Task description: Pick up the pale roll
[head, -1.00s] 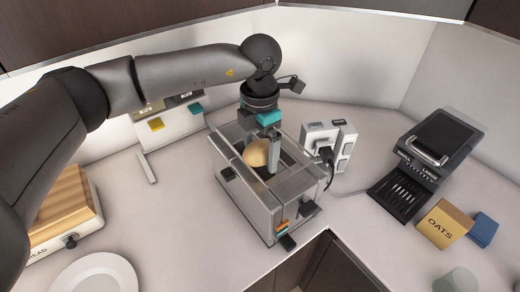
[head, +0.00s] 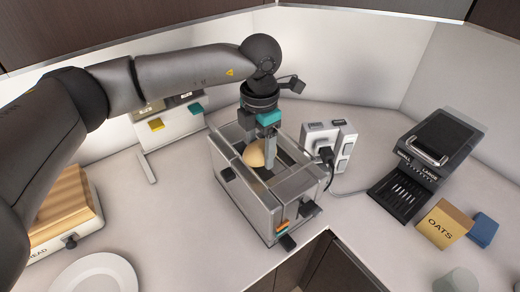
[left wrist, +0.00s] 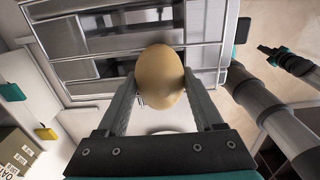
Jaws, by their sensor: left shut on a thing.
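The pale roll (head: 256,153) is a smooth tan oval at the top of the metal toaster (head: 264,203). In the left wrist view the roll (left wrist: 160,76) sits between both fingers. My left gripper (head: 268,152) points down from above and is shut on the roll; its fingers (left wrist: 160,95) touch it on both sides. In the head view the near finger hides part of the roll. I cannot tell whether the roll still touches the toaster. My right gripper is not in view.
A white socket block (head: 329,146) with a plug stands right of the toaster. A bread bin (head: 68,212) and a white plate (head: 94,274) are at left.

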